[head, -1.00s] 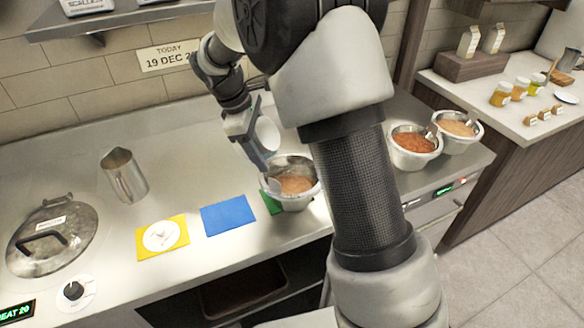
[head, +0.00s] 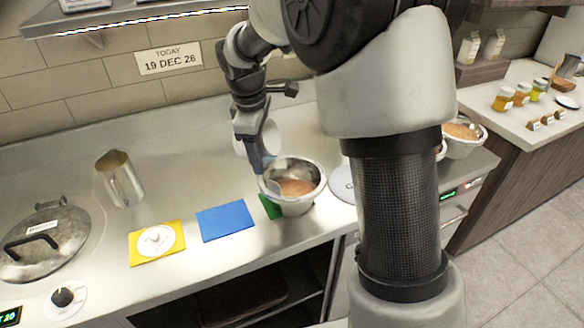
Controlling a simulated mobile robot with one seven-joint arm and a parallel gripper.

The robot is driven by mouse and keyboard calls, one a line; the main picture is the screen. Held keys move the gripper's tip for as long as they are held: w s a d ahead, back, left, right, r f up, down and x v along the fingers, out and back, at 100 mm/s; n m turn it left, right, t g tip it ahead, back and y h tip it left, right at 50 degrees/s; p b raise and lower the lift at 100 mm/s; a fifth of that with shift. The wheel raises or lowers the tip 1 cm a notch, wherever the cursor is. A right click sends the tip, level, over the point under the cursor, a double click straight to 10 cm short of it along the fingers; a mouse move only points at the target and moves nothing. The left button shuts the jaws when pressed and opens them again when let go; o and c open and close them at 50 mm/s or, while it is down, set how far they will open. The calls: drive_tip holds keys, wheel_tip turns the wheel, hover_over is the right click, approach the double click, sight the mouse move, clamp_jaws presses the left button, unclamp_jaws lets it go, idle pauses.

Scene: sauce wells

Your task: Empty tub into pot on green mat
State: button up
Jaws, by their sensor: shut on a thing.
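The pot (head: 318,190) is a steel bowl-like vessel with orange-brown sauce inside. It stands on the green mat (head: 268,207), which shows only at the pot's left side. My gripper (head: 257,158) is shut on a white tub (head: 270,137), just above and behind the pot's left rim. The gripper's fingers cover part of the tub, so its contents and exact tilt cannot be told. A utensil leans inside the pot at its left.
A blue mat (head: 226,221) and a yellow mat (head: 140,252) with a white disc lie left of the pot. A steel jug (head: 121,179) and lidded pan (head: 45,240) stand further left. A sauce pan (head: 462,147) sits at right, partly behind my arm.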

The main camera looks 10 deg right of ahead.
sight(270, 150)
drive_tip(key=shift+f+y+b, duration=0.15)
drive_tip(key=shift+y+b, duration=0.15)
drive_tip(key=shift+b, duration=0.05)
drive_tip(key=shift+s+d+r+t+y+b, duration=0.2)
drive_tip(key=shift+d+t+y+b, duration=0.1)
drive_tip(key=shift+d+y, duration=0.1)
drive_tip(key=shift+s+d+r+t+y+b, duration=0.1)
drive_tip(key=shift+d+r+t+y+b, duration=0.05)
drive_tip(key=shift+d+t+y+b, duration=0.15)
drive_tip(key=shift+r+m+t+y+b, duration=0.35)
drive_tip(key=shift+t+y+b, duration=0.25)
drive_tip(key=shift+y+b, duration=0.85)
drive_tip(key=y+b, duration=0.1)
drive_tip(key=b, duration=0.4)
drive_tip(key=r+t+y+b, duration=0.1)
drive_tip(key=b, duration=0.4)
drive_tip(key=shift+s+d+r, duration=0.1)
drive_tip(key=shift+s+d, duration=0.05)
drive_tip(key=shift+d, duration=0.15)
drive_tip(key=shift+r, duration=0.3)
drive_tip(key=shift+a, duration=0.1)
drive_tip(key=shift+f, duration=0.1)
